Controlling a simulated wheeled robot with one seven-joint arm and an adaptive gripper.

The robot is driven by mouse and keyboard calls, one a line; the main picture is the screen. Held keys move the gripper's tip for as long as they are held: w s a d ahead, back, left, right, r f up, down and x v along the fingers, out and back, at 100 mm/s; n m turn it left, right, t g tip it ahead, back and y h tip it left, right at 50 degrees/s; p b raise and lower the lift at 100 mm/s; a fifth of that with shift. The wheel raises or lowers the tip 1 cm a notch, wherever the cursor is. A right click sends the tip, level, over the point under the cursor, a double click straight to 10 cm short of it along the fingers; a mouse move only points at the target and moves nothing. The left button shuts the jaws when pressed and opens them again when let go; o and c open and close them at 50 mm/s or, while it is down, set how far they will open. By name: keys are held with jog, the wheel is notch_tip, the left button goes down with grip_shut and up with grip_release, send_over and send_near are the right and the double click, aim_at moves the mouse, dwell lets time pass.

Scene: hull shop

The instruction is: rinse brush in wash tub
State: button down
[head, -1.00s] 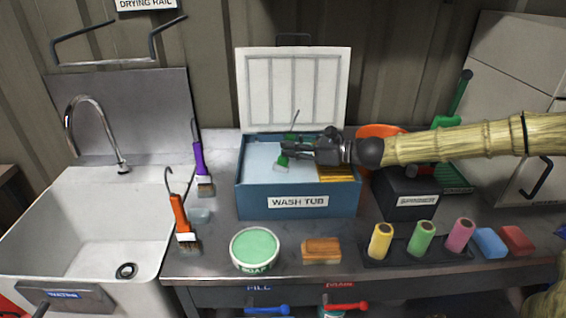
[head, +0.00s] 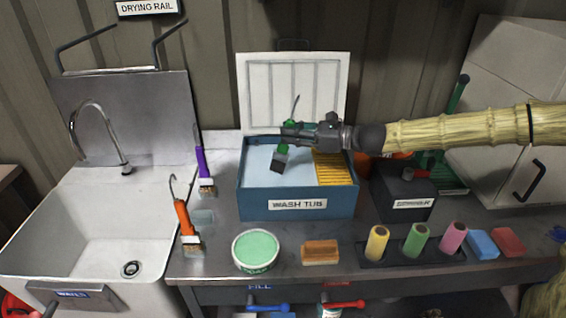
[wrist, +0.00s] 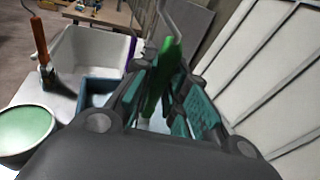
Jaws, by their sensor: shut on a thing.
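My gripper (head: 292,134) is shut on a green-handled brush (head: 283,149) above the wash tub. Its dark bristle end (head: 279,163) points down over the tub's pale liquid; I cannot tell whether it touches the liquid. The green handle also shows between the fingers in the wrist view (wrist: 165,75). The wash tub (head: 253,203) is a blue open box with a label on its front. Its white lid (head: 293,90) stands open at the back. A yellow ribbed board (head: 333,168) lies in the tub's right part.
An orange brush (head: 183,220) and a purple brush (head: 201,172) stand left of the tub, by the sink (head: 85,235). A soap tub (head: 256,250), a wooden block (head: 320,252) and colored rollers (head: 418,238) line the front. A dark spinner box (head: 405,190) stands right.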

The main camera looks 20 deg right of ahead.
jog(key=shift+r+p, duration=2.3)
jog(key=shift+r, duration=1.25)
